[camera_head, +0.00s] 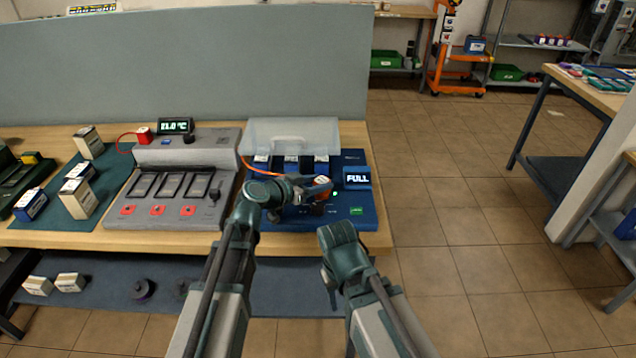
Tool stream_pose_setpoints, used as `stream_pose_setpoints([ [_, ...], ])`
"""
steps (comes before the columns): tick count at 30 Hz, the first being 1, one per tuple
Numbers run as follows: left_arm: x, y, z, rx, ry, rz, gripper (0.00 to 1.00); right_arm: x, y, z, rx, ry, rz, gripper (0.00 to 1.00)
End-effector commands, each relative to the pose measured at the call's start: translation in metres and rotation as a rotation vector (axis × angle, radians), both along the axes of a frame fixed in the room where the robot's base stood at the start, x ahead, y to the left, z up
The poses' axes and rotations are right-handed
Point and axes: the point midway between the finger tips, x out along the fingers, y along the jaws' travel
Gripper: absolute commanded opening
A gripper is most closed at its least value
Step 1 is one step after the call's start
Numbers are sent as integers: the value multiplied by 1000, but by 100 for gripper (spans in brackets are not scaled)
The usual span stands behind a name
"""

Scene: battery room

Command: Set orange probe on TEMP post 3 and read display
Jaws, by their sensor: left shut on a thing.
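My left gripper (318,190) is over the front of the blue charging station (283,222), shut on the orange probe (323,184). The probe is partly covered by the fingers, and an orange cable (258,169) runs to it from the left. Whether the probe touches a post is hard to tell; no TEMP label is readable. The dark display (176,126) on the grey tester (200,140) shows a °C reading, roughly 21.0, first digit unclear. My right gripper (330,288) hangs low in front of the table edge; its fingers are mostly hidden.
Blue battery packs (291,163) stand in the station under a raised clear lid (290,132). A small sign (357,178) reads FULL. Boxes (76,198) stand on a green mat at left. A grey panel (200,65) closes the back. Open floor lies at right.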

Motion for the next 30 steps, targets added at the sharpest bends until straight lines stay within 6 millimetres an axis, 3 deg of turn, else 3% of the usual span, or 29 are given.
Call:
stream_pose_setpoints([
  [16,0,0,-12,0,0,0,0,0,0,-12,0,0,0,50],
  [17,0,0,-11,0,0,0,53,0,0,-11,0,0,0,50],
  [18,0,0,-10,0,0,0,60,0,0,-10,0,0,0,50],
  [30,-4,4,-8,0,0,1,62,0,0,-8,0,0,0,50],
])
